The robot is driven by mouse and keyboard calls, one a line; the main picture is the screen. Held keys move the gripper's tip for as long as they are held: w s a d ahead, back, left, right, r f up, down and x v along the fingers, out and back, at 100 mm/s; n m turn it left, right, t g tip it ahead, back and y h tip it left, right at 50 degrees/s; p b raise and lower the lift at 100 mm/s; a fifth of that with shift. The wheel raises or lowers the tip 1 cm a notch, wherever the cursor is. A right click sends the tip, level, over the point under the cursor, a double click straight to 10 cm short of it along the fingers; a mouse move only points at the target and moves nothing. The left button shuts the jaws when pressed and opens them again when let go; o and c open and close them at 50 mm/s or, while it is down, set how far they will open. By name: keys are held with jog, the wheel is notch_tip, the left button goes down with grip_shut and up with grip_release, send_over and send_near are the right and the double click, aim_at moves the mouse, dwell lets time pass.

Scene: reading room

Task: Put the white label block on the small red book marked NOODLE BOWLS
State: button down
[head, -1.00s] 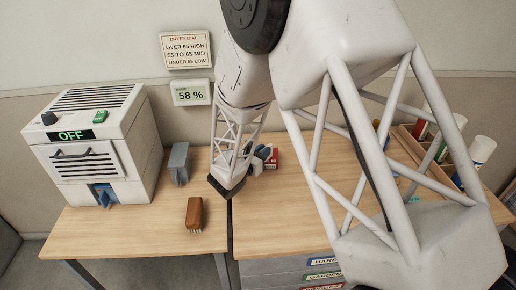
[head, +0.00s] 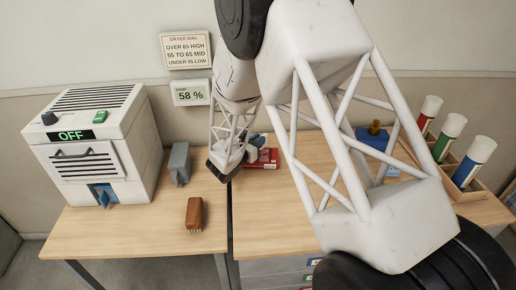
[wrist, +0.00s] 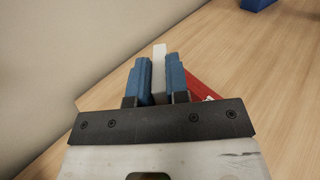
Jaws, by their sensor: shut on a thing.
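My gripper (wrist: 159,82) has two blue fingers shut on the white label block (wrist: 159,62), whose pale end sticks out past the fingertips in the wrist view. The small red book (wrist: 200,87) lies just right of the fingers there, partly hidden by my gripper. In the head view, the red book (head: 268,159) lies on the table at the back, beside my gripper (head: 256,143). My arm hides part of this area. The book's lettering is not readable, and I cannot tell whether the block touches the book.
A white dryer (head: 95,140) reading OFF stands at the left, with a grey metal block (head: 180,164) and a wooden brush (head: 194,214) near it. A blue box (head: 372,140) and a wooden rack (head: 470,185) with colored tubes stand at the right. The front middle table is clear.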

jog(key=shift+f, duration=1.7)
jog(key=shift+f, duration=0.2)
jog(key=c, duration=1.1)
grip_release()
jog(key=shift+r, duration=0.1)
jog(key=shift+r, duration=0.1)
jog(key=shift+v, duration=6.05)
jog(key=shift+d+r, duration=0.1)
jog(key=shift+d, duration=0.05)
